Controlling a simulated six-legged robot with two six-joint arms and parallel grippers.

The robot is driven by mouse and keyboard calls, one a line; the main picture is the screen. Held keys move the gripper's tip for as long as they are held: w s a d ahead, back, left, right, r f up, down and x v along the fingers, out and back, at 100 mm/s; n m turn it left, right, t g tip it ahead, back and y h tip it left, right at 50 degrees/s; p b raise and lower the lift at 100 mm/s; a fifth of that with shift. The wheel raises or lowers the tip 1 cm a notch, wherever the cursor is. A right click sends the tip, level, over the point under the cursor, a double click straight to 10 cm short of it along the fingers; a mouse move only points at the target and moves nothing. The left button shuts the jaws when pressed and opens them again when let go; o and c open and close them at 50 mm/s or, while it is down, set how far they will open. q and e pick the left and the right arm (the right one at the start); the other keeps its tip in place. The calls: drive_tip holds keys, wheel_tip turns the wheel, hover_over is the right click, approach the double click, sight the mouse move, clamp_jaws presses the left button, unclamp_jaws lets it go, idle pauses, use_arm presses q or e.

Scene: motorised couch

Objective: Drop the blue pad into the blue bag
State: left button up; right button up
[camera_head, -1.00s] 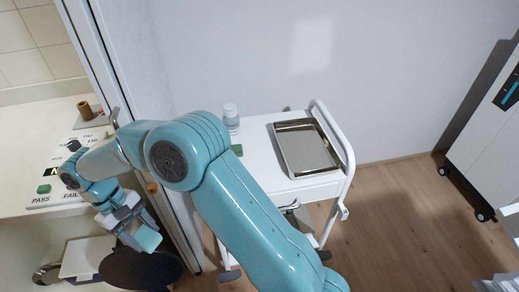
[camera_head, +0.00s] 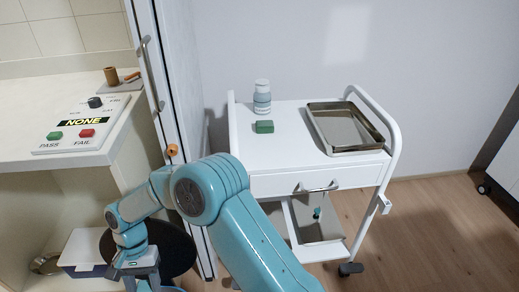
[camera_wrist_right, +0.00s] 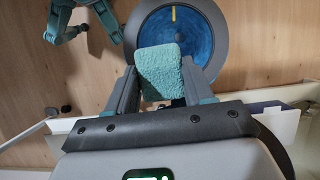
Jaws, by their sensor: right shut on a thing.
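The blue pad (camera_wrist_right: 165,72), a fuzzy blue-green block, sits between the fingers of my right gripper (camera_wrist_right: 158,82) in the right wrist view. The gripper is shut on it. Beyond the pad is a round grey bin (camera_wrist_right: 221,52) lined with the blue bag (camera_wrist_right: 178,28). The pad overlaps the near part of the bag's opening in that view; the height between them is hard to tell. In the head view my right gripper (camera_head: 140,276) is at the bottom left, and the pad is not visible there.
A dark round disc (camera_head: 178,248) stands behind my right arm, beside the counter (camera_head: 70,169). A white trolley (camera_head: 285,183) holds a bottle (camera_head: 262,97), a green block (camera_head: 265,127) and a metal tray (camera_head: 345,128).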

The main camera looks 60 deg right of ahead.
use_arm(q)
wheel_tip(320, 180, down, 12)
drive_tip(key=b, duration=1)
drive_tip(key=shift+w+f, duration=0.15)
drive_tip(key=shift+w, duration=0.15)
use_arm(e)
wheel_tip(320, 180, down, 15)
drive_tip(key=m+t, duration=0.1)
drive_tip(key=m, duration=0.2)
drive_tip(key=shift+w+a+m+y, duration=0.25)
drive_tip(key=shift+w+m+y, duration=0.05)
drive_tip(key=shift+w+y, duration=0.1)
drive_tip(key=o, duration=1.1)
use_arm(q)
drive_tip(key=r+p, duration=0.3)
drive_tip(key=p, duration=0.1)
drive_tip(key=r+p, duration=0.2)
drive_tip(key=shift+s+d+r, duration=0.25)
drive_tip(key=shift+s+r, duration=0.05)
use_arm(e)
drive_tip(key=v, duration=1.6)
drive_tip(key=shift+r, duration=0.3)
drive_tip(key=shift+s, duration=0.15)
